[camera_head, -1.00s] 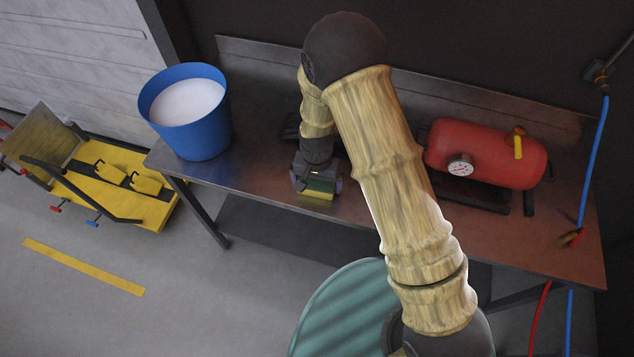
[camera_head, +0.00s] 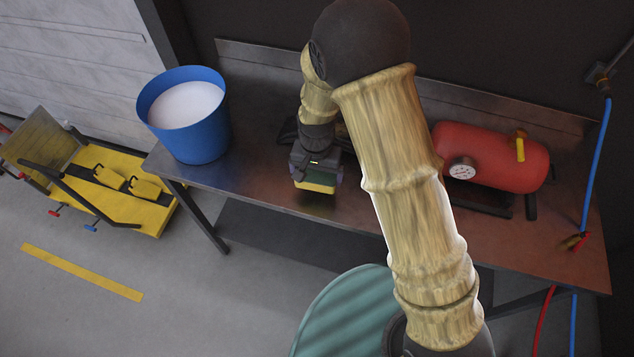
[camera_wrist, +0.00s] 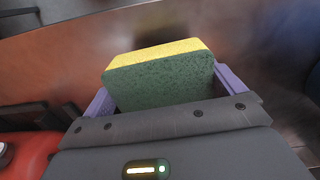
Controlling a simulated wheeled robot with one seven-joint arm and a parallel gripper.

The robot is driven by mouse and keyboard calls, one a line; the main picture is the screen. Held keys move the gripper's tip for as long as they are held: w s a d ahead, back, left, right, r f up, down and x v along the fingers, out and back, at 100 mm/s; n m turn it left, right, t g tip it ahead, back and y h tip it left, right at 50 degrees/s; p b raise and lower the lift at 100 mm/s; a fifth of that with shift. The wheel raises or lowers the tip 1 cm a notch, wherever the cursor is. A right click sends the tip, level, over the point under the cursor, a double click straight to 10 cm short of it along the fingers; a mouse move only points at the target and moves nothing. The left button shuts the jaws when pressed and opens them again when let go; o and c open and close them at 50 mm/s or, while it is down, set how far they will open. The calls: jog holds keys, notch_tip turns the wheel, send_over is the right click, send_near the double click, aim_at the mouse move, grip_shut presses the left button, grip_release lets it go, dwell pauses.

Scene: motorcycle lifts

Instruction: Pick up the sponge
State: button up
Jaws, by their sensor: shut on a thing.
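The sponge (camera_wrist: 160,77), yellow on one face and dark green on the other, is between the two purple fingers of my gripper (camera_wrist: 165,90) in the wrist view. The gripper is shut on it. In the head view, the sponge (camera_head: 315,188) shows as a yellow edge below my gripper (camera_head: 316,178), over the front part of the metal bench (camera_head: 255,180). The sponge looks raised above the bench top. The wrist view hides its lower part behind the gripper body.
A blue bucket (camera_head: 190,135) with white contents stands on the bench's left end. A red tank (camera_head: 490,155) with a gauge and yellow valve lies at right. Blue and red hoses (camera_head: 592,170) hang at far right. A yellow lift (camera_head: 120,195) stands on the floor at left.

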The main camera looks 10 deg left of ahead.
aim_at(317, 172)
notch_tip(317, 172, up, 4)
jog(key=shift+r, duration=0.2)
dwell(0.4)
jog(key=shift+o, duration=1.1)
jog(key=shift+c, duration=0.7)
